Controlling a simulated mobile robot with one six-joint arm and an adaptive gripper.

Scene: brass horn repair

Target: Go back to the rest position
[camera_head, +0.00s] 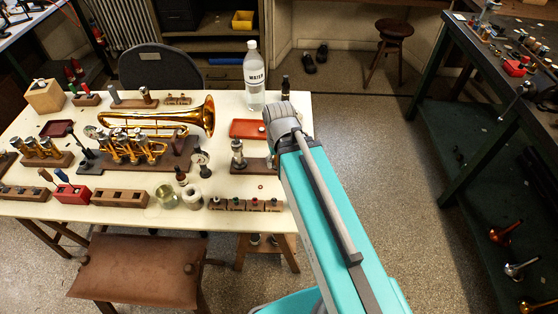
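My own teal and grey arm parts rise from the bottom right of the view and end in a grey rounded joint over the right edge of the workbench (110,210). My gripper's fingers do not show, so I cannot see whether they hold anything. The arm parts hide some of the bench's right edge. A brass trumpet (208,116) lies on a dark wooden stand in the middle of the bench.
A clear water bottle (254,80), a red tray (247,129) and small wooden holders crowd the bench. A brown stool (140,268) stands in front, a dark chair (158,66) behind. A green-legged bench (450,85) stands right. The floor between benches is clear.

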